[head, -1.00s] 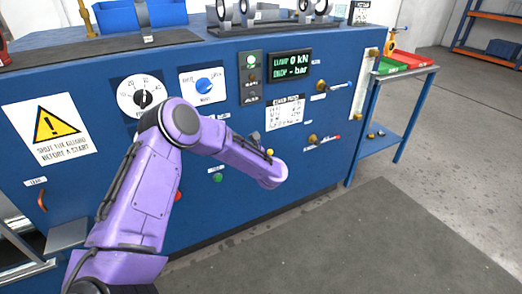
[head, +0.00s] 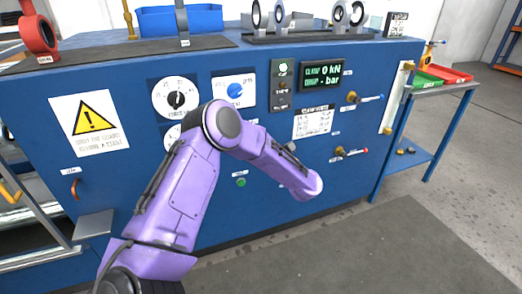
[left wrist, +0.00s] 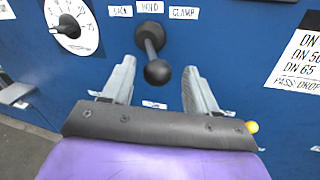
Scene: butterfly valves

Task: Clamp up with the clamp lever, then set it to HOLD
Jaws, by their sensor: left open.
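The clamp lever (left wrist: 157,72) is a dark grey lever with a round knob in the left wrist view. Its stem comes from the blue panel just under the HOLD label (left wrist: 149,6), with BACK (left wrist: 120,11) to the left and CLAMP (left wrist: 184,13) to the right. The knob hangs toward the camera, slightly right. My left gripper (left wrist: 155,82) is open, its fingers on either side of the knob with gaps. In the head view my purple arm hides the lever and gripper. The green display (head: 322,75) reads CLAMP 0 kN. My right gripper is not in view.
The panel also carries a blue knob (head: 235,90) and a warning sign (head: 88,122). A side table (head: 440,88) stands at right; floor in front is clear.

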